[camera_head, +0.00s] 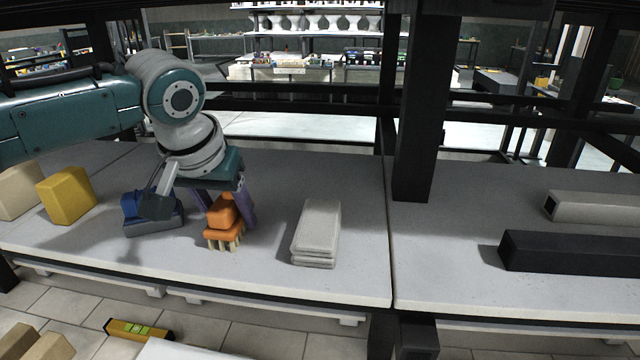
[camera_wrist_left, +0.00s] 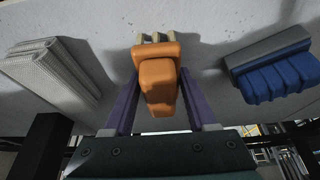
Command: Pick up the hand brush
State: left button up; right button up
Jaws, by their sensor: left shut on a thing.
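The hand brush (camera_head: 224,213) is orange with pale bristle tufts pointing down, on the grey-white deck left of the middle in the head view. It also shows in the middle of the left wrist view (camera_wrist_left: 158,82). My left gripper (camera_head: 226,205) comes down on it from above, with one purple finger on each side of its orange handle, shut on it. The bristles are at or close to the deck; I cannot tell whether they touch it. My right gripper is not in view.
A blue block with a grey base (camera_head: 152,222) lies just left of the brush. A stack of folded grey cloths (camera_head: 316,232) lies to its right. A yellow block (camera_head: 66,195) stands further left. A dark post (camera_head: 428,120) rises beyond the cloths.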

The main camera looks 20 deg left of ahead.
aim_at(228, 195)
pick_arm(q)
grip_shut()
jog(key=shift+r, duration=0.15)
jog(key=shift+r, duration=0.3)
notch_tip(228, 195, up, 2)
jog(key=shift+w+r+b, duration=0.1)
jog(key=shift+r+b, duration=0.15)
jog(key=shift+b, duration=0.1)
jog(key=s+d+b, duration=0.1)
jog(key=s+d, duration=0.3)
jog(key=s, duration=1.3)
jog(key=shift+s, duration=0.35)
jog(key=shift+d+r, duration=0.1)
